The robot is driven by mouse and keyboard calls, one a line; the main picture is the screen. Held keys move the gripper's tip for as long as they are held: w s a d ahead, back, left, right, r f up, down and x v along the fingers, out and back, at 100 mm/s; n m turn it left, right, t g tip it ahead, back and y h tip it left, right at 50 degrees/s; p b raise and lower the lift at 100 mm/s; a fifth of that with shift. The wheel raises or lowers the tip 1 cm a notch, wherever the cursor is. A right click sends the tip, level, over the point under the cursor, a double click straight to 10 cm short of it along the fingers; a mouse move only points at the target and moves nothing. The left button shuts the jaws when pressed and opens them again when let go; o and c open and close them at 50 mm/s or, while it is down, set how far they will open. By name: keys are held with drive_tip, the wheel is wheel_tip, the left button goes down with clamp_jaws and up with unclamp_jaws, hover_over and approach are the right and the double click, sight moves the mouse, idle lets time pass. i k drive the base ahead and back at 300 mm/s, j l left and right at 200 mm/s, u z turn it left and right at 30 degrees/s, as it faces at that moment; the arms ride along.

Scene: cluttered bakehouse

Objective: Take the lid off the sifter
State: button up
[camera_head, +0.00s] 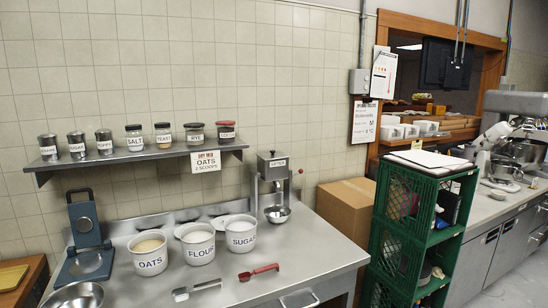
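A grey box-shaped hopper on a stand (271,170), which looks like the sifter, is at the back right of the steel counter. A small label on its front is too small to read surely. Its flat top, which looks like a lid (270,156), appears seated on the hopper. A red-tipped lever sticks out at its right side. A metal bowl (277,214) is under the hopper. My gripper is not in view.
Tubs of oats (150,261), flour (199,250) and sugar (241,239) stand left of the hopper. A red scoop (259,272) lies in front. A shelf (150,154) with jars hangs above left. A cardboard box (346,208) and green crates (399,236) stand at right.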

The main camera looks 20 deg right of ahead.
sight(273, 155)
drive_tip(key=i+l, duration=0.2)
drive_tip(key=l, duration=0.15)
drive_tip(key=i+l+u, duration=0.1)
drive_tip(key=i+l, duration=0.15)
drive_tip(key=l, duration=0.15)
drive_tip(key=i+l, duration=0.2)
drive_tip(key=l, duration=0.15)
drive_tip(key=i+l+u, duration=0.1)
drive_tip(key=l, duration=0.3)
drive_tip(key=i, duration=0.1)
